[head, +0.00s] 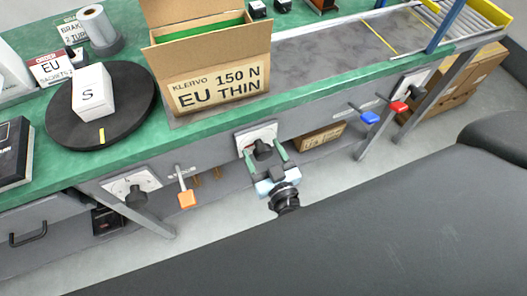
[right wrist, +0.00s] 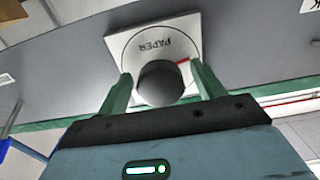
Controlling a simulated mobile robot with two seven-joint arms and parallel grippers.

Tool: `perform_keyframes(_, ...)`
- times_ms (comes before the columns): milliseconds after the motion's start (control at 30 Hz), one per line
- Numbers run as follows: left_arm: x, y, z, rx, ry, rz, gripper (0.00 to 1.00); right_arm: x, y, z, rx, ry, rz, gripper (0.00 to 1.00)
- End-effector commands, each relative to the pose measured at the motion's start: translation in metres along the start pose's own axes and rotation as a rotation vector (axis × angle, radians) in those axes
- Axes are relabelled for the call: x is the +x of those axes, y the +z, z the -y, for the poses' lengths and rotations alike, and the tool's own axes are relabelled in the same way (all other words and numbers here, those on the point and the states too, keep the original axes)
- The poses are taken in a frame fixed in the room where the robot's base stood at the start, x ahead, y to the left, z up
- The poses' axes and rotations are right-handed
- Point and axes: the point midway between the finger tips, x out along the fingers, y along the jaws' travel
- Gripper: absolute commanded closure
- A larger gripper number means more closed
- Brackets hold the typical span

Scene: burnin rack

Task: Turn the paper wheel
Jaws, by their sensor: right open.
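The paper wheel (head: 263,152) is a dark round knob on a white square plate on the front of the green bench. In the right wrist view the knob (right wrist: 161,84) sits on the plate (right wrist: 120,42), which reads PAPER upside down, with a red mark at the knob's upper right. My right gripper (head: 265,155) is open, with its green fingers on either side of the knob. In the right wrist view the fingers (right wrist: 160,74) flank the knob with a gap on each side. My left gripper is not in view.
Another dark knob (head: 136,199) on a white plate is at the left. An orange lever (head: 186,199) is between the two; blue (head: 370,118) and red (head: 399,107) levers are at the right. A cardboard box (head: 220,88) and a black turntable (head: 130,125) stand above.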

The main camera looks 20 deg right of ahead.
Motion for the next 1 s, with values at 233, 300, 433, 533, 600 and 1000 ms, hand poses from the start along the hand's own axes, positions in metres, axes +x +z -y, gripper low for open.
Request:
perform_keyframes(233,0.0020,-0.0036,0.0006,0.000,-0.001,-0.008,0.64,0.0005,0.0001,0.0001,0.000,0.000,0.001,0.34)
perform_keyframes(300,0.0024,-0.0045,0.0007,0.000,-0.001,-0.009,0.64,0.0004,0.0001,0.0001,0.000,0.000,0.000,0.43)
perform_keyframes(433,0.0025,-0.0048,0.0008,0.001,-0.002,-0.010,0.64,0.0003,0.0001,0.0001,0.000,0.000,0.000,0.60)
perform_keyframes(533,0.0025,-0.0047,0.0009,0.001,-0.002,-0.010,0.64,0.0002,0.0001,0.0001,0.000,0.000,0.000,0.73)
perform_keyframes(600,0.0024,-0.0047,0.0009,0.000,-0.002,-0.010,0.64,0.0002,0.0001,0.0001,0.000,0.000,0.000,0.76)
perform_keyframes(1000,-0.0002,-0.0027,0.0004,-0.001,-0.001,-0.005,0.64,0.0002,-0.0002,0.0004,0.106,-0.001,0.000,0.76)
